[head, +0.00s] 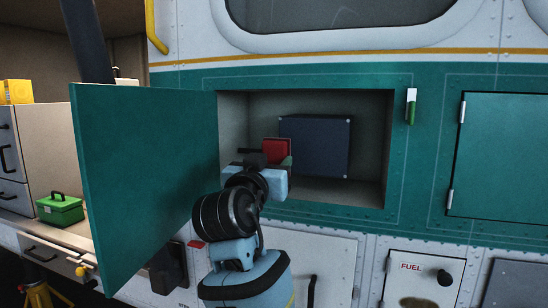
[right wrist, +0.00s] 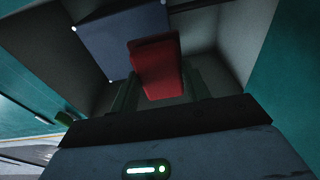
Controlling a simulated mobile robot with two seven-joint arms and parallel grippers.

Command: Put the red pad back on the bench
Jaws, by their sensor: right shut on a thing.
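The red pad (head: 277,148) is at the mouth of an open compartment in the side of the helicopter. My right gripper (head: 276,160) reaches up to the compartment and is shut on the pad. In the right wrist view the pad (right wrist: 156,68) stands between the two fingers (right wrist: 158,92), its far end sticking out past them. The pad's lower edge is hidden by the gripper in the head view. A bench-like surface (head: 76,236) with a drawer front shows at the left, partly hidden by the compartment door. My left gripper is not in view.
A dark blue box (head: 318,146) stands in the compartment (head: 366,192), behind the pad. The open green door (head: 145,175) swings out to the left, between compartment and bench surface. A green case (head: 60,210) sits on that surface. A latch (head: 411,106) is right of the opening.

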